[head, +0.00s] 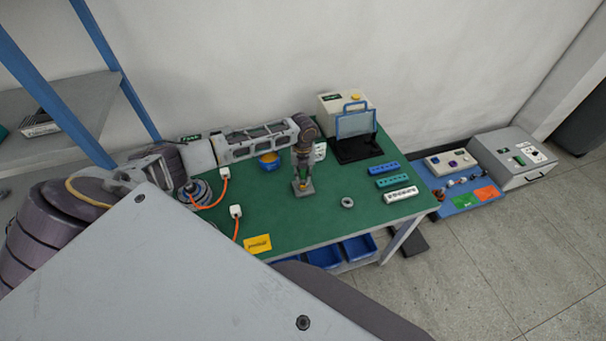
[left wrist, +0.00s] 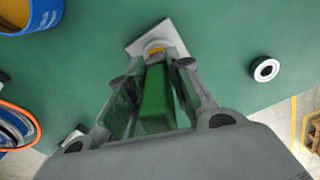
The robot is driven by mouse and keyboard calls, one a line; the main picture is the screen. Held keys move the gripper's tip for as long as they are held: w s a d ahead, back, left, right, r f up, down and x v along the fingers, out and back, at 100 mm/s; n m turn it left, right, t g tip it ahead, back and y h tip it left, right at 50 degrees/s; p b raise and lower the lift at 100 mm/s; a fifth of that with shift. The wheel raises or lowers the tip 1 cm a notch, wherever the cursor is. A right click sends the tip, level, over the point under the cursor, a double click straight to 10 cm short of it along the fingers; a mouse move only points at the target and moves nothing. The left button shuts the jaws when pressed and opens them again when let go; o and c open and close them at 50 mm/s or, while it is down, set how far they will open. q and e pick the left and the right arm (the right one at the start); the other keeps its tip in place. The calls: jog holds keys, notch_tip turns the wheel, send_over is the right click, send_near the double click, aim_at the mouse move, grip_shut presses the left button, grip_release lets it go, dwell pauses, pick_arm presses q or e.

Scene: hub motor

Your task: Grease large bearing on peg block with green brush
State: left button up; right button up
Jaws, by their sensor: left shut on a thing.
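My left gripper (head: 303,175) points down over the peg block (head: 304,190), a small grey block on the green mat. The gripper is shut on the green brush (left wrist: 153,105), whose handle lies between the fingers in the left wrist view. The brush's far end is at the block (left wrist: 140,47), where a yellow patch shows. I cannot tell whether the brush touches anything there. A bearing on the block's peg cannot be made out behind the gripper. A loose grey ring (head: 347,202) lies on the mat to the right; it also shows in the left wrist view (left wrist: 264,69). My right gripper is not in view.
A blue bowl of yellow grease (head: 268,160) stands left of the block. A motor with orange cables (head: 197,192) is at the left. A blue-framed stand (head: 356,122) and several slotted strips (head: 388,182) are at the right.

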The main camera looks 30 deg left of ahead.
pick_arm(q)
jog(key=shift+n, duration=0.7)
jog(key=shift+m, duration=0.3)
jog(key=shift+m, duration=3.8)
jog(key=shift+s, duration=0.1)
jog(key=shift+n, duration=4)
